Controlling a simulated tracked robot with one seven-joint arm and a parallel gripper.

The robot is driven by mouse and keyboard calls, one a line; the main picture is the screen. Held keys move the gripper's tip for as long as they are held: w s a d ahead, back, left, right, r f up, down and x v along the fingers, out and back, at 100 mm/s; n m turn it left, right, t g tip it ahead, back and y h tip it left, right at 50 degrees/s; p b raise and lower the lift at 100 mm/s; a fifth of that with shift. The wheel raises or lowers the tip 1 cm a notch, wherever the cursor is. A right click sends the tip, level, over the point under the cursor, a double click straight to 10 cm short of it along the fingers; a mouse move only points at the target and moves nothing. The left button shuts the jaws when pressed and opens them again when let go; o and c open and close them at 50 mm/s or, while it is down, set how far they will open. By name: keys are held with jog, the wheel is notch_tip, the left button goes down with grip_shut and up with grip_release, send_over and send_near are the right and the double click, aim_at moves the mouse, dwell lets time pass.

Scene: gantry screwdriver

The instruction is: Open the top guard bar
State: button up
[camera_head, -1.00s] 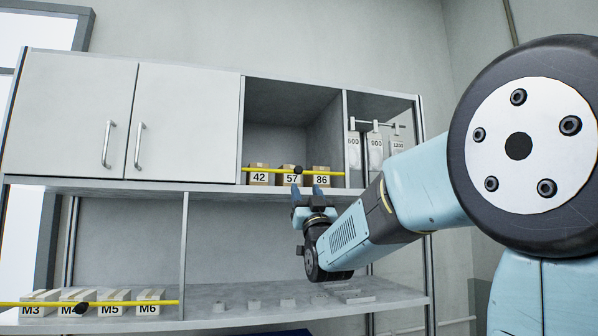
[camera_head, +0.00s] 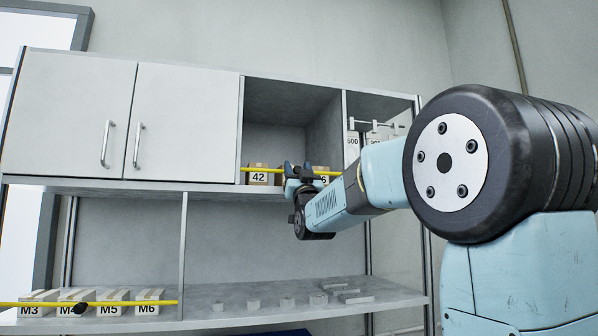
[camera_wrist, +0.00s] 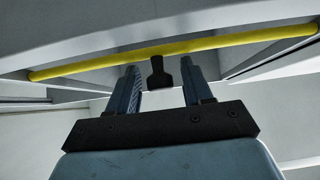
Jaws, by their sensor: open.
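The top guard bar (camera_head: 258,170) is a thin yellow bar across the front of the upper open shelf, in front of the boxes. It also spans the wrist view (camera_wrist: 110,60), with a short black knob (camera_wrist: 160,73) hanging from its middle. My gripper (camera_head: 298,168) is at the bar in the head view and hides its middle. In the wrist view my gripper (camera_wrist: 160,82) is open, with one blue finger on each side of the knob. Whether the fingers touch the knob or bar I cannot tell.
Boxes marked 42 (camera_head: 258,177) and others partly hidden stand behind the bar. A lower yellow bar (camera_head: 140,302) crosses boxes M3 to M6. Closed cabinet doors (camera_head: 185,120) are at the left.

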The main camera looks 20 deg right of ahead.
jog(key=shift+c, duration=0.3)
grip_shut()
